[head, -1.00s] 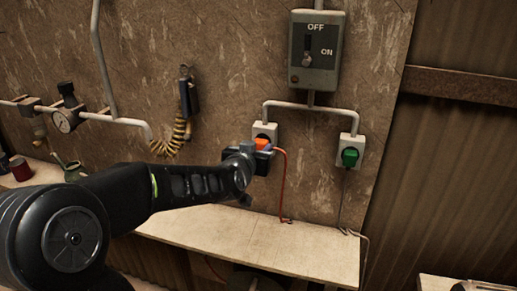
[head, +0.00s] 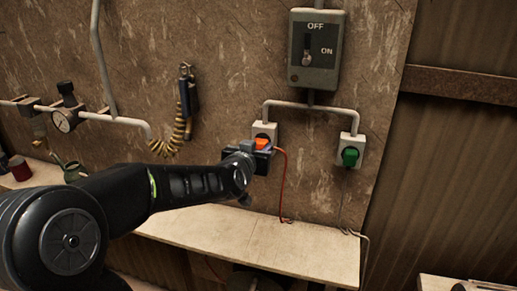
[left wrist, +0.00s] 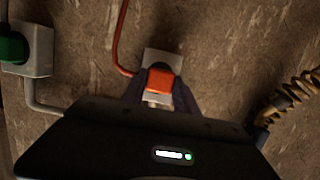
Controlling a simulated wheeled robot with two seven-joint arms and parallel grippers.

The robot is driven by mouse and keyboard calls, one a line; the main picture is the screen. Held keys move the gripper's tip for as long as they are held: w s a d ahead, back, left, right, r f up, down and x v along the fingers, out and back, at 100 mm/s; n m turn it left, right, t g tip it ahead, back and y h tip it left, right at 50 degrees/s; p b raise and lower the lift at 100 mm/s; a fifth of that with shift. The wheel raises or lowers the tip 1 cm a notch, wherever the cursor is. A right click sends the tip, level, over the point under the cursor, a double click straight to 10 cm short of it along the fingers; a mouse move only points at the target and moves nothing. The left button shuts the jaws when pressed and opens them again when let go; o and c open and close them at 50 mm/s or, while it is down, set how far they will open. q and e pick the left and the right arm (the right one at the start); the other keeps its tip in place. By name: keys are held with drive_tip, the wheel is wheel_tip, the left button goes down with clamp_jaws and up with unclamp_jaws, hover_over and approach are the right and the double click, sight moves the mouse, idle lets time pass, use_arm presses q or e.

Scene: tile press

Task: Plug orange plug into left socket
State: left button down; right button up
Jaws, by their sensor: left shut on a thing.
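The orange plug (head: 262,143) is at the left socket (head: 265,129), a pale box on the wall. My left gripper (head: 258,154) is shut on the plug and holds it against or very near the socket face. In the left wrist view the plug (left wrist: 161,83) sits between the two dark fingers, with the socket box (left wrist: 160,57) behind it. I cannot tell whether the plug's pins are fully in, as the plug and fingers hide the contact. A red cord (head: 283,180) hangs from the plug. My right gripper does not show.
A green plug (head: 350,156) is in the right socket (head: 357,147). A grey OFF/ON switch box (head: 317,50) hangs above, joined by conduit. A pale shelf (head: 250,240) runs below. A coiled yellow hose (head: 180,130) and a gauge (head: 65,120) are to the left.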

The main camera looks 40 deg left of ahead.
use_arm(q)
drive_tip(key=shift+w+a, duration=0.15)
drive_tip(key=shift+w, duration=0.25)
idle(0.5)
drive_tip(key=c, duration=0.9)
unclamp_jaws()
drive_tip(key=shift+o, duration=0.2)
drive_tip(key=shift+s, duration=0.1)
drive_tip(key=b+v, duration=0.1)
drive_tip(key=v, duration=0.6)
drive_tip(key=shift+s+r+b, duration=0.15)
drive_tip(key=shift+s+b, duration=0.15)
drive_tip(key=shift+b, duration=0.05)
